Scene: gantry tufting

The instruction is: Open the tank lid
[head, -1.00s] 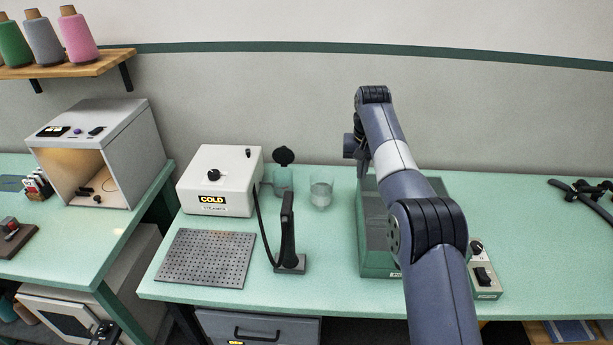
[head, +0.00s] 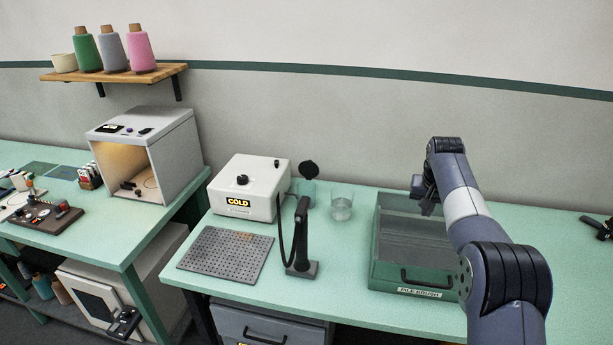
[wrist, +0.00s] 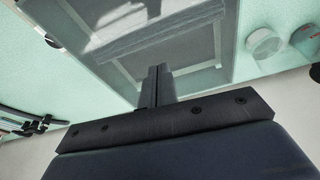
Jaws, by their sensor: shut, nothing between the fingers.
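The small teal tank (head: 308,193) stands on the bench just right of the white steamer box (head: 248,187). Its dark round lid (head: 309,170) stands raised, upright above the tank's top. In the wrist view the tank (wrist: 306,40) is at the right edge, with a dark piece of the lid (wrist: 315,72) below it. My gripper (head: 418,190) is to the right of the tank, above the green pile brush box, well apart from the tank. In the wrist view its fingers (wrist: 157,85) are together, with nothing between them.
A clear glass (head: 342,205) stands between the tank and the green box (head: 408,279). A black steam wand (head: 302,240) stands upright in front of the tank, its hose running to the steamer. A perforated plate (head: 225,256) lies at the left.

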